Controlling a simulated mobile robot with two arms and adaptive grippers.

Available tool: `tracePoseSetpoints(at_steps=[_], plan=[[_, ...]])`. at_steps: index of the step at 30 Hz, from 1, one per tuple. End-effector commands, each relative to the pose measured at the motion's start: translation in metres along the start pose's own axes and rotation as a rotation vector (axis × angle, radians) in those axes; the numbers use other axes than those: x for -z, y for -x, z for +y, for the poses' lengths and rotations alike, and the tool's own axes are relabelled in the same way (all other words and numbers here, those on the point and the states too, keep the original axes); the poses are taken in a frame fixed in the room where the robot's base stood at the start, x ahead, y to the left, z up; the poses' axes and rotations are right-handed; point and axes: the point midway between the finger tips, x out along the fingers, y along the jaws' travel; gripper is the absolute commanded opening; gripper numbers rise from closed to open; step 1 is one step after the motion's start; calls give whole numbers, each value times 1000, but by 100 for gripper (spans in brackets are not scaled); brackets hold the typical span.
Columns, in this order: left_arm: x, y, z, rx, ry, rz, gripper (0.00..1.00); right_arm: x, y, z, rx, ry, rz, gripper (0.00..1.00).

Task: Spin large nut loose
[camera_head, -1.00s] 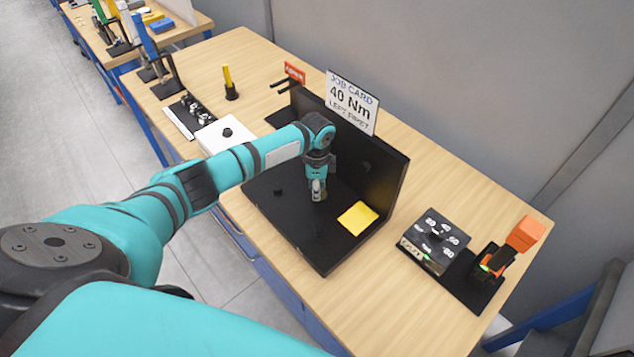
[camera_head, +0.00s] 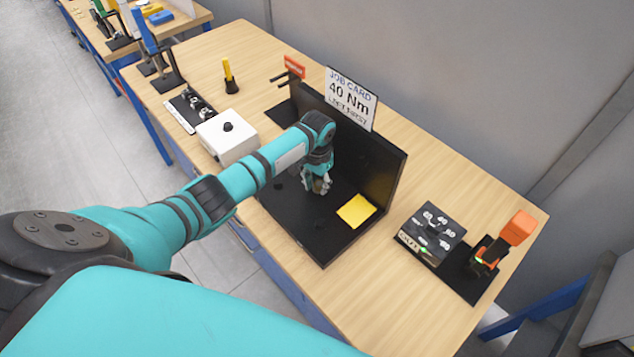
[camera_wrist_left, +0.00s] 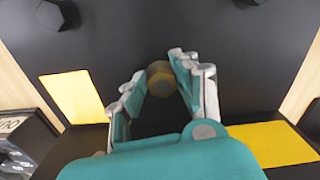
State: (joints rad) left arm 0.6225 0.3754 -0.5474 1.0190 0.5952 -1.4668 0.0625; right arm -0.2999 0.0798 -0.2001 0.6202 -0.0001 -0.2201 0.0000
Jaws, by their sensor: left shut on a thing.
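The large nut (camera_wrist_left: 160,75) is a dark, brass-edged hex piece on the black fixture (camera_head: 292,218). In the left wrist view it sits between the fingertips of my left gripper (camera_wrist_left: 154,82). In the head view my left gripper (camera_head: 318,184) points down at the fixture's base, in front of its upright back panel. The gripper is shut on the nut, and its fingers partly hide it in the head view. A dark hex piece (camera_wrist_left: 57,14) stands on the black surface at the upper left of the wrist view. My right gripper is not in view.
A yellow patch (camera_head: 356,210) lies on the fixture base. The job card (camera_head: 350,99) reads 40 Nm. A white box (camera_head: 228,138) stands left, near my arm. Bare wood surrounds the fixture.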

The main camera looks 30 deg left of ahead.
Motion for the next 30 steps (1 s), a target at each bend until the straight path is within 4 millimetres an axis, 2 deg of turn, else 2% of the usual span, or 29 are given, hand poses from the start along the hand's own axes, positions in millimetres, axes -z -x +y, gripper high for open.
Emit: tracePoseSetpoints(at_steps=[18, 30], plan=[[2, 0, 5, -2, 574, 1, 0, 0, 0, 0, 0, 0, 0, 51], [3, 0, 6, -1, 811, 0, 0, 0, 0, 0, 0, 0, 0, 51]])
